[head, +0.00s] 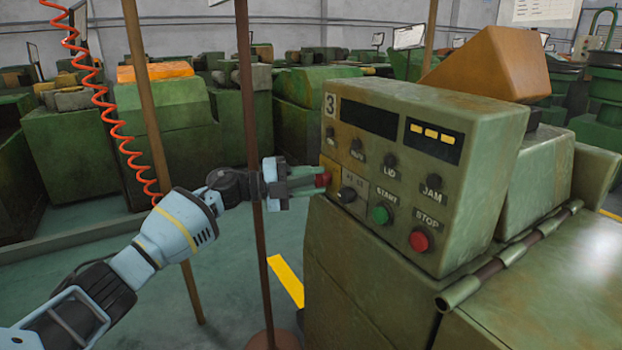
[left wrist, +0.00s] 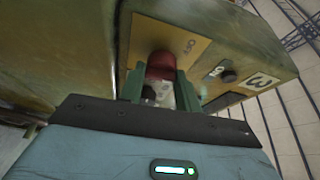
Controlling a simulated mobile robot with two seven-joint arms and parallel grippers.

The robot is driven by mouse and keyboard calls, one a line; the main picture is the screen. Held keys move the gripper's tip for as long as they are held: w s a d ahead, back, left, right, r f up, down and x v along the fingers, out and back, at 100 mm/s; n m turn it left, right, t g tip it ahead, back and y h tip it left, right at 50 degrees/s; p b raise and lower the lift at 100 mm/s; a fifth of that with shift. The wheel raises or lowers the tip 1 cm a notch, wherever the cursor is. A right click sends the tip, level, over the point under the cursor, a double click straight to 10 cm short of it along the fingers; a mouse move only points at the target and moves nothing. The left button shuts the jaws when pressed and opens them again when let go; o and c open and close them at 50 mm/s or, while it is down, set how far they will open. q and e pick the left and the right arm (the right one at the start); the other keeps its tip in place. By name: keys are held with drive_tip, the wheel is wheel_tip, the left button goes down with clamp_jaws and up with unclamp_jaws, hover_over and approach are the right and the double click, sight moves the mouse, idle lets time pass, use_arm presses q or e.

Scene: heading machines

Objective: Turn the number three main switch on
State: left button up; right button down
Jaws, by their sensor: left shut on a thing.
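The number three machine's control box (head: 470,110) is a worn green panel with a "3" label at its upper left. A red main switch knob (head: 323,180) sits on a yellow plate at the panel's left edge. In the left wrist view the red knob (left wrist: 160,65) stands between my fingers, in front of the yellow plate (left wrist: 185,40). My left gripper (head: 312,181) reaches in from the left and is shut on the red knob. Its fingers also show in the left wrist view (left wrist: 160,90). The knob's pointer position is hard to tell. My right gripper is out of view.
Thin brown posts (head: 262,250) stand beside my left arm. A red coiled hose (head: 112,125) hangs at the left.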

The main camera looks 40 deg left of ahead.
use_arm(q)
drive_tip(key=m+y+p, duration=0.1)
drive_tip(key=m, duration=0.1)
drive_tip(key=m+g+y+p, duration=0.1)
drive_tip(key=m, duration=0.2)
drive_tip(key=m+y+p, duration=0.1)
drive_tip(key=m, duration=0.1)
drive_tip(key=shift+r+m, duration=0.25)
drive_tip(key=shift+m, duration=0.05)
drive_tip(key=shift+f+m+y+p, duration=0.1)
drive_tip(key=shift+m+y+p, duration=0.2)
drive_tip(key=shift+p, duration=0.05)
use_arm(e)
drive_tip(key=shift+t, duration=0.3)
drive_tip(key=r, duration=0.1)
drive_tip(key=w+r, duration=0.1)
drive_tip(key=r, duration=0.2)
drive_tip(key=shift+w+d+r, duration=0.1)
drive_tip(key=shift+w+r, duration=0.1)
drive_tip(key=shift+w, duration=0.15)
use_arm(q)
drive_tip(key=o, duration=0.8)
drive_tip(key=shift+o, duration=0.9)
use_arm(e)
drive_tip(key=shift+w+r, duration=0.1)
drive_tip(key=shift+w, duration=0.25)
